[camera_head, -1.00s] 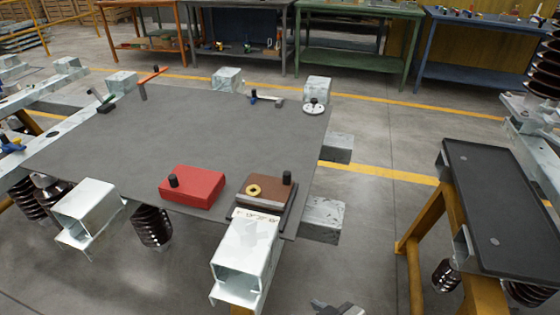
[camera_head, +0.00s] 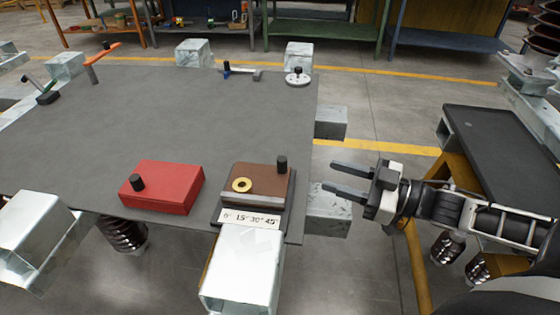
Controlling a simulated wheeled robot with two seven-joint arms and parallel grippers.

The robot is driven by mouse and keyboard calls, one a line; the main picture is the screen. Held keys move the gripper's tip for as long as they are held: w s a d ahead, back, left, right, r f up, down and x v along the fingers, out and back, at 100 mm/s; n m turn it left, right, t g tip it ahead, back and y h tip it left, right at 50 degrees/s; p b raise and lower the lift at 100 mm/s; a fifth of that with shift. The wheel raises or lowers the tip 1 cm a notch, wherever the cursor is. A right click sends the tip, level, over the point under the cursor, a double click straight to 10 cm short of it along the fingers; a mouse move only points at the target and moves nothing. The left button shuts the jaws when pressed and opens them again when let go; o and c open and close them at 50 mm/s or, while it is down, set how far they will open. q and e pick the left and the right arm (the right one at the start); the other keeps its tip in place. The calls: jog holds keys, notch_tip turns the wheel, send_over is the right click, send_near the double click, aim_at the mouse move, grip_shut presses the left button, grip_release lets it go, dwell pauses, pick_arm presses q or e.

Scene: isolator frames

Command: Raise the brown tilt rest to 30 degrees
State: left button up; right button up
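The brown tilt rest (camera_head: 262,182) lies on a dark base near the front right edge of the grey table. It looks flat. A black knob (camera_head: 282,165) stands at its right side and a brass ring (camera_head: 242,185) sits on its left part. A white angle scale (camera_head: 250,219) in front reads 0, 15, 30 and 45 degrees. My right gripper (camera_head: 340,178) is open and empty, to the right of the rest and beyond the table edge, with its fingers pointing left toward the rest. My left gripper is not in view.
A red block (camera_head: 163,187) with a black knob lies left of the rest. The grey table's middle (camera_head: 190,115) is clear.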

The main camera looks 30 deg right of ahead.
aim_at(285, 162)
jog(key=b+x, duration=0.2)
jog(key=x, duration=1)
jog(key=shift+w+a, duration=0.1)
jog(key=shift+c, duration=0.3)
jog(key=shift+f, duration=0.1)
grip_shut()
